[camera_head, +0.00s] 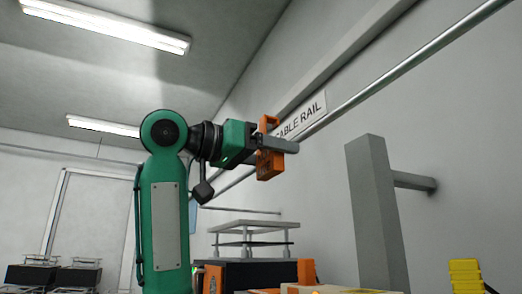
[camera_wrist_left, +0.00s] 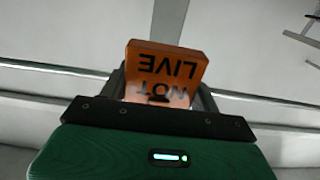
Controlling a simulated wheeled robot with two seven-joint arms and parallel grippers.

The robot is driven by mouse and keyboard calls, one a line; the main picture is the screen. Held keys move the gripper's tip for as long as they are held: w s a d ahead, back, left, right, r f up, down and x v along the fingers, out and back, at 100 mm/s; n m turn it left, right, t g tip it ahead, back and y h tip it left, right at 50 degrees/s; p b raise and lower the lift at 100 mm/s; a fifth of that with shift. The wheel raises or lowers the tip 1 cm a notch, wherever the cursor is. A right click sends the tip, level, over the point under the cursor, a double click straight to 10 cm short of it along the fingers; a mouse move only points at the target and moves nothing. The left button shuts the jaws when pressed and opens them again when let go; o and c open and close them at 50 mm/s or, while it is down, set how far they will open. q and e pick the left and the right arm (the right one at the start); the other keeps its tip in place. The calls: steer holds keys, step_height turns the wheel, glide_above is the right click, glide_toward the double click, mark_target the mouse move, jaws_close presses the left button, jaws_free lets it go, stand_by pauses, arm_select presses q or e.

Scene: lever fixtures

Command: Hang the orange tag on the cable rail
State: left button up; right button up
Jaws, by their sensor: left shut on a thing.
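The orange tag (camera_head: 269,166) is held up in my left gripper (camera_head: 279,144), which is shut on it. Its upper end (camera_head: 268,122) stands above the fingers and its flat body hangs below them. The left wrist view shows the tag (camera_wrist_left: 165,72) upside down, with "NOT LIVE" in dark letters, between the fingers. The cable rail (camera_head: 415,63) is a long grey bar sloping from the upper right down behind the gripper. The tag overlaps the rail's line in the picture; I cannot tell whether they touch. My right gripper is not in view.
A "CABLE RAIL" sign (camera_head: 302,115) is on the wall behind the rail. A grey post (camera_head: 377,210) with a side arm stands right of the gripper. A stand with flat shelves (camera_head: 253,226) is below. Yellow blocks (camera_head: 465,277) are at the lower right.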

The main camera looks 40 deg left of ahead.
arm_select(q)
steer(key=p+x, duration=0.1)
steer(key=x, duration=0.6)
steer(key=shift+w, duration=0.2)
steer(key=shift+f, duration=0.55)
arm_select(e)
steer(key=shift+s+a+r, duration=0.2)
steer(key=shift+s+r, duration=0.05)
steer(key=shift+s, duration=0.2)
arm_select(q)
steer(key=o, duration=0.9)
steer(key=shift+o, duration=0.8)
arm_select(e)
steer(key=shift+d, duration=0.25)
arm_select(q)
steer(key=shift+s+b, duration=0.1)
steer(key=shift+b, duration=0.2)
